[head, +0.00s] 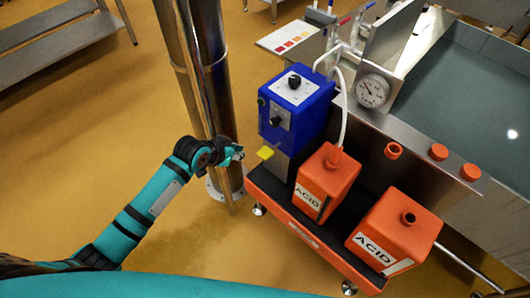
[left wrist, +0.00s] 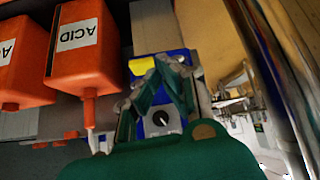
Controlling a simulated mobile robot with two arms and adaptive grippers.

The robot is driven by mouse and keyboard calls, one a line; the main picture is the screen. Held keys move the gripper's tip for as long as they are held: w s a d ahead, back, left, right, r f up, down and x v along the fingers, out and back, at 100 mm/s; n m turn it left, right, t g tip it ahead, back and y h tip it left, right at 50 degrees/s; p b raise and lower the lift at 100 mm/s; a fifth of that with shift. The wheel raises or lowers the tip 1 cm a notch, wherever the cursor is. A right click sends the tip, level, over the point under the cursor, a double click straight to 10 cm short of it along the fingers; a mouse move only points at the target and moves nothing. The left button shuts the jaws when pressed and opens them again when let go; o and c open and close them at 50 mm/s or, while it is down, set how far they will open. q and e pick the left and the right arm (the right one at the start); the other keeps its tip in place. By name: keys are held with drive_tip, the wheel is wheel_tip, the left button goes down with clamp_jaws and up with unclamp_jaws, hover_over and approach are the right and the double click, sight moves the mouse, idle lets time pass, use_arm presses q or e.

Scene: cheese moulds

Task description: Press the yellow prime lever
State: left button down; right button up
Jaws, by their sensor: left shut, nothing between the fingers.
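The yellow prime lever (head: 265,153) sticks out low on the left side of the blue pump unit (head: 296,103). In the left wrist view, the yellow lever (left wrist: 142,66) shows just left of my fingertips. My left gripper (head: 238,153) is a little left of the lever in the head view, with a small gap between them. It is shut and empty, and its fingers (left wrist: 163,68) come together in front of the blue pump unit (left wrist: 160,120) in the left wrist view. My right gripper is not in view.
Two orange acid containers (head: 328,182) (head: 394,236) stand on the black-topped orange cart beside the pump. A steel column (head: 197,70) rises close behind my left gripper. A steel tank (head: 460,85) with a gauge (head: 372,90) is at the right. Floor at the left is open.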

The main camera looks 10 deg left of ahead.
use_arm(q)
drive_tip(key=d+r+m+h, duration=0.1)
drive_tip(key=d+r+m, duration=0.1)
drive_tip(key=r, duration=0.6)
drive_tip(key=shift+s+d+b, duration=0.25)
drive_tip(key=shift+d+b, duration=0.15)
drive_tip(key=shift+d, duration=0.35)
hover_over(264, 154)
drive_tip(key=f, duration=0.7)
drive_tip(key=shift+d, duration=0.2)
drive_tip(key=shift+f, duration=2)
drive_tip(key=shift+s+a+f, duration=0.1)
